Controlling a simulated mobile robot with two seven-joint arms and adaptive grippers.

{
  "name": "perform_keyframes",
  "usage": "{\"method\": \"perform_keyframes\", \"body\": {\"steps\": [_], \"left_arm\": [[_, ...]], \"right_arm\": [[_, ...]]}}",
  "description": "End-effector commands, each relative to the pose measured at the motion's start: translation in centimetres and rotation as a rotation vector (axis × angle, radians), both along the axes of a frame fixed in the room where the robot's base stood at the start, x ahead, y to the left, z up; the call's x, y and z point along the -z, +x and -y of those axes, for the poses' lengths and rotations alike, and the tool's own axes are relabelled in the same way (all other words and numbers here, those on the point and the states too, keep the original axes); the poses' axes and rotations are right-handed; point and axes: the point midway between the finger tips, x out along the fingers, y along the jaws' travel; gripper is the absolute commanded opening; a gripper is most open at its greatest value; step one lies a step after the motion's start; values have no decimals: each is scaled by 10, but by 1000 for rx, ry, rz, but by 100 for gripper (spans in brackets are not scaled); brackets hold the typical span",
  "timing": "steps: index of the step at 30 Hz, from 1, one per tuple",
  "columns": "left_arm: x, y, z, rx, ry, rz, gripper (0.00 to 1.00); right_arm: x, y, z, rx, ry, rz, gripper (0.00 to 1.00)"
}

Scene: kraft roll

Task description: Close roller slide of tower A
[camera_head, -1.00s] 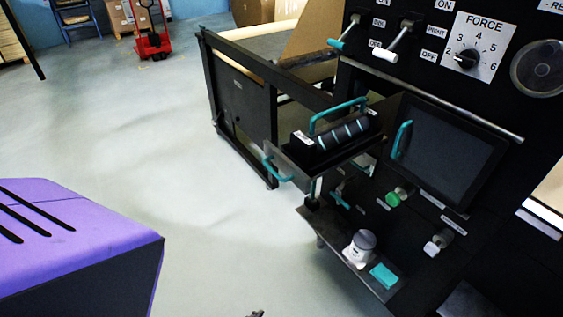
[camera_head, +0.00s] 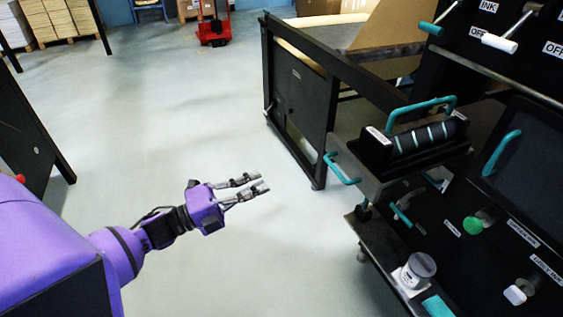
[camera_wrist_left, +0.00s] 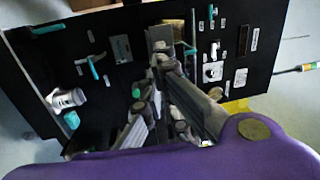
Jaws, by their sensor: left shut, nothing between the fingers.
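The roller slide (camera_head: 385,178) of the black tower juts out from the tower's front. It carries a black roller (camera_head: 425,138) with pale stripes under a teal carrying handle (camera_head: 420,108). A teal pull handle (camera_head: 340,170) sits on its front end. My left gripper (camera_head: 265,184) is shut and empty, in the air over the floor, left of the pull handle and clearly apart from it. The left wrist view shows its fingers (camera_wrist_left: 150,85) in front of the black panel; I cannot pick out the slide there for sure. My right gripper is not in view.
Below the slide, a shelf holds a grey-lidded jar (camera_head: 416,268) and a teal block (camera_head: 437,305). A green knob (camera_head: 472,225) and a white knob (camera_head: 515,294) stick out of the panel. A black frame (camera_head: 300,95) stands behind. Floor between gripper and slide is clear.

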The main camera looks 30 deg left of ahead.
Motion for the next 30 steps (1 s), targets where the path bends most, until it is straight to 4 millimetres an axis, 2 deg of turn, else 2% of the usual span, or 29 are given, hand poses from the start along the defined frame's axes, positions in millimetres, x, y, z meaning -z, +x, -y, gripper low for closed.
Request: {"method": "perform_keyframes", "body": {"steps": [3,7,11,21,30], "left_arm": [[-11,-7,10,38,30,76,0],[-15,1,17,37,39,87,0],[-21,19,30,36,37,87,0],[-36,74,73,35,37,86,0],[-38,98,92,34,37,81,0]], "right_arm": [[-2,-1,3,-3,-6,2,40],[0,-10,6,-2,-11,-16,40],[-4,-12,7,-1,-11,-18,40],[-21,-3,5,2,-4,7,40],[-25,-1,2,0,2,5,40]]}}
